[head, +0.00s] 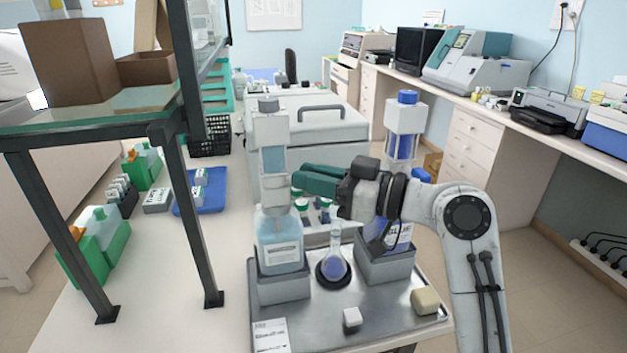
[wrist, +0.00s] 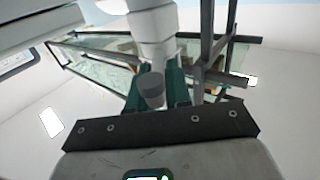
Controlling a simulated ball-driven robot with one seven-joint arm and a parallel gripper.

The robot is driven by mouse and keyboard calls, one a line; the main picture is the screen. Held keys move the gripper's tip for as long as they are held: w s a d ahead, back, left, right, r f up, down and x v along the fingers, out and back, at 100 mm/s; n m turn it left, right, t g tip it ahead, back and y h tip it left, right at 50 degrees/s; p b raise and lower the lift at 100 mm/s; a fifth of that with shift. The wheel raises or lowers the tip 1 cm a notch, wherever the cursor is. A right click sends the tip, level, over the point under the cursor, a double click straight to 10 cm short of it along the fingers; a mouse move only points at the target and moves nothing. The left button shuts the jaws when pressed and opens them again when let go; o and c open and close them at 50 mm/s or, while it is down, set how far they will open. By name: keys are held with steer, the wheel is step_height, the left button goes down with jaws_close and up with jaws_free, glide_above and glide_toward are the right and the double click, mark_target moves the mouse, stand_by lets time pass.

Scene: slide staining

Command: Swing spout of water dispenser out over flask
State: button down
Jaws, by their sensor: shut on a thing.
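The water dispenser appears to be the left bottle (head: 280,243) of pale blue liquid, in a grey holder with a tall pump head (head: 270,130). Its label is too small to read. My gripper (head: 298,179) reaches in from the right, its teal fingers at the dispenser's upright. In the wrist view the fingers (wrist: 155,92) are closed around a grey cylindrical piece (wrist: 152,88), apparently the spout, below the white upright (wrist: 152,25). The fingers hide the spout in the head view. The flask (head: 335,266), holding bluish liquid, stands upright on a black round base, right of the dispenser.
A second dispenser (head: 402,145) with darker blue liquid stands right of the flask, partly behind my arm. A dark-framed shelf (head: 190,190) stands at left.

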steer(key=shift+f, duration=0.1)
steer(key=c, duration=1.1)
jaws_free()
steer(key=shift+o, duration=0.3)
steer(key=shift+r, duration=0.3)
step_height(320, 180, up, 2)
steer(key=shift+r, duration=0.15)
steer(key=s+d+r+b, duration=0.1)
steer(key=s+d+r, duration=0.2)
steer(key=s+r, duration=0.7)
steer(key=s, duration=0.3)
steer(key=shift+s+d, duration=0.15)
steer(key=shift+s, duration=0.15)
steer(key=shift+r, duration=0.1)
